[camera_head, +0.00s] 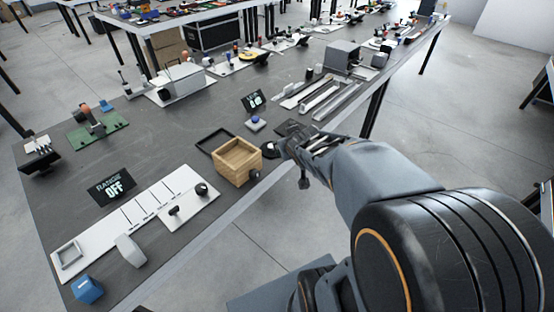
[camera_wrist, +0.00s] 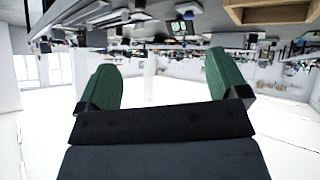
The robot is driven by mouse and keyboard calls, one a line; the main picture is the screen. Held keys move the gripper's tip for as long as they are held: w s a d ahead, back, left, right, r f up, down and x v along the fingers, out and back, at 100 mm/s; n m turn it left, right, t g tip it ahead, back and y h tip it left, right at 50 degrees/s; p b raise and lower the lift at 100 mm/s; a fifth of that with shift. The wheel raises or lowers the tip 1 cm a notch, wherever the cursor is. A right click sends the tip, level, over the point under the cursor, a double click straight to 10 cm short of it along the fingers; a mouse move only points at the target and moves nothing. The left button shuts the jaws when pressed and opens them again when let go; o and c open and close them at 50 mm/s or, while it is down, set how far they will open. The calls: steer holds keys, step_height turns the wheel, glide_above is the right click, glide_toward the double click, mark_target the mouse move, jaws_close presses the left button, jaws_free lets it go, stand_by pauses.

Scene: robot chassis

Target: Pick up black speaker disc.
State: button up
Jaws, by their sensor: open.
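A small black disc-like thing (camera_head: 270,150), probably the speaker disc, sits on the dark table just right of the wooden box. My gripper partly crowds it in the head view. My gripper (camera_head: 296,154) is near the table's front edge, to the right of the disc. In the wrist view its two green-padded fingers (camera_wrist: 163,82) are wide apart with nothing between them. I cannot tell its exact height above the table.
An open wooden box (camera_head: 237,160) stands left of the disc, with a black frame (camera_head: 214,140) behind it. A small display (camera_head: 253,101) and a blue button (camera_head: 255,121) are farther back. Grey rails and trays lie to the right.

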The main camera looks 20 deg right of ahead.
steer(key=shift+o, duration=0.6)
steer(key=w+d+f+n+t+y+b, duration=0.1)
steer(key=w+d+f+t+b, duration=0.1)
steer(key=f, duration=0.5)
steer(key=shift+w+d+t+b, duration=0.4)
steer(key=shift+w+d+b, duration=0.45)
steer(key=shift+w+b, duration=0.1)
steer(key=n+t+y+b, duration=0.2)
steer(key=t+y+b, duration=0.1)
steer(key=y+b, duration=0.3)
glide_toward(271, 145)
steer(key=b+x, duration=0.1)
steer(key=x, duration=0.8)
steer(key=shift+f, duration=0.1)
steer(key=shift+c, duration=0.3)
steer(key=c, duration=0.6)
steer(key=shift+o, duration=0.2)
